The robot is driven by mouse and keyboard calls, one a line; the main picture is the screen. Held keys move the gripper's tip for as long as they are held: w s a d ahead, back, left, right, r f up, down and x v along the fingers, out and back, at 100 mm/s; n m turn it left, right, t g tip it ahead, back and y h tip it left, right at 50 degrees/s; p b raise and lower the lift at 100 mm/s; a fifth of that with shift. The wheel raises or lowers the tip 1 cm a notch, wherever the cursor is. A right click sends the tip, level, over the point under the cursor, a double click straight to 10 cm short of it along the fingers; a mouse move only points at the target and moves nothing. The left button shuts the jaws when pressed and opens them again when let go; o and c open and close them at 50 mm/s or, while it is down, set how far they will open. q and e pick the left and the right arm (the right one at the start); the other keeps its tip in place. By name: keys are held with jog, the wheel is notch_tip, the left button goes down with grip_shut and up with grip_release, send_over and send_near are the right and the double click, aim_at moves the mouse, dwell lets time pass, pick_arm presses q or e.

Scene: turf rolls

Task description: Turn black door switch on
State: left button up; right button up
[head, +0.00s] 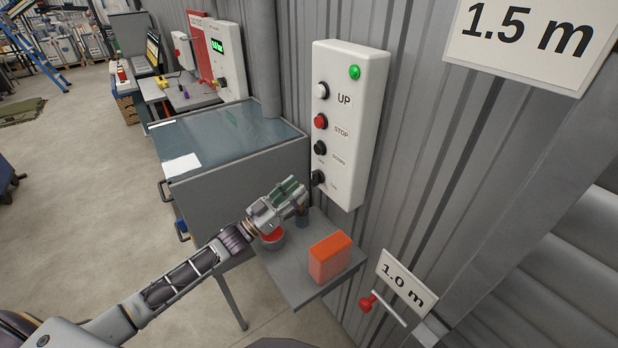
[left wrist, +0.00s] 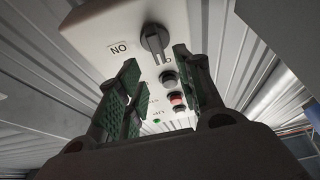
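The black door switch (head: 318,178) is the lowest control on the white panel (head: 350,120) fixed to the corrugated wall. In the left wrist view the switch (left wrist: 155,42) is a rotary knob. Its grip lies nearly upright in the picture, one end near a "0" mark, with an "ON" label to its left. My left gripper (head: 297,193) is just left of and below the switch in the head view. Its green-padded fingers (left wrist: 160,88) are apart with nothing between them, and the knob shows beyond their tips. Contact is not visible. My right gripper is in neither view.
Above the switch are black, red and white buttons and a green lamp (head: 355,72). Below is a grey shelf (head: 300,287) with an orange box (head: 330,258), a red-topped can (head: 272,239) and a dark cylinder. A grey cabinet (head: 240,180) stands left. A red-handled lever (head: 367,303) is lower right.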

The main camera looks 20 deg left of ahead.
aim_at(312, 176)
pick_arm(q)
jog(key=shift+p+x, duration=0.45)
jog(key=shift+x, duration=2.4)
grip_shut()
